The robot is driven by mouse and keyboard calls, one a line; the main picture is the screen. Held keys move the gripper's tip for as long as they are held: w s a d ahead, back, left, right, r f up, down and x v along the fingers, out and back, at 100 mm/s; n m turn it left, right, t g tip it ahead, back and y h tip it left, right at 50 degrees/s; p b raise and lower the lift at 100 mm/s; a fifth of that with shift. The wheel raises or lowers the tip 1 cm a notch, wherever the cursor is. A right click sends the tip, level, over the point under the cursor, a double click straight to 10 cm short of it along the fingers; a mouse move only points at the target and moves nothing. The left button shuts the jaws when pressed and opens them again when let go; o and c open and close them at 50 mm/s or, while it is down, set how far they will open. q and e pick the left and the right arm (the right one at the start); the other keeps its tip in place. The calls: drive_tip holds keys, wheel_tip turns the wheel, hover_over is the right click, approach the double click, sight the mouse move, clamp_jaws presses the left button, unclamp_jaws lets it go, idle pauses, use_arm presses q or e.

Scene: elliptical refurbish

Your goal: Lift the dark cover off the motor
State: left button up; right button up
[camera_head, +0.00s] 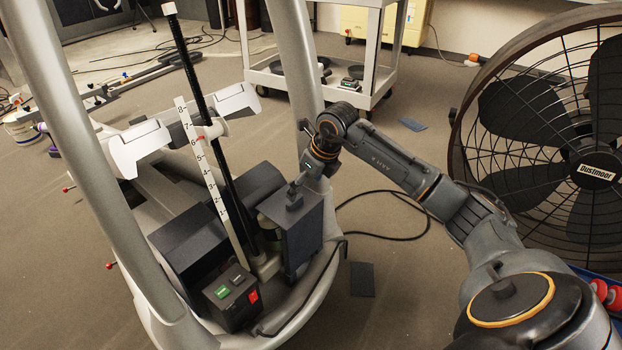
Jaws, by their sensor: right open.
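The dark cover (303,238) is a blue-grey box standing at the front right of the elliptical machine's base, with a small handle on its top. Part of what looks like the motor (268,230) shows beside its left side; the cover hides the rest. My right gripper (294,193) comes in from the upper right and points down at the cover's top handle. It is open, with its fingertips at or very near the handle; I cannot tell whether they touch it. My left gripper is not in view.
The machine's pale frame tubes (303,60) rise around the cover. A black control box (232,297) with green and red switches sits front left. A large black fan (530,120) stands right, and a white cart (345,78) behind. Cables cross the floor.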

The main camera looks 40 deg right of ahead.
sight(297, 201)
drive_tip(key=b+x, duration=0.2)
drive_tip(key=x, duration=0.5)
drive_tip(key=shift+w+f, duration=0.1)
drive_tip(key=shift+f, duration=0.05)
drive_tip(key=shift+c, duration=0.2)
clamp_jaws()
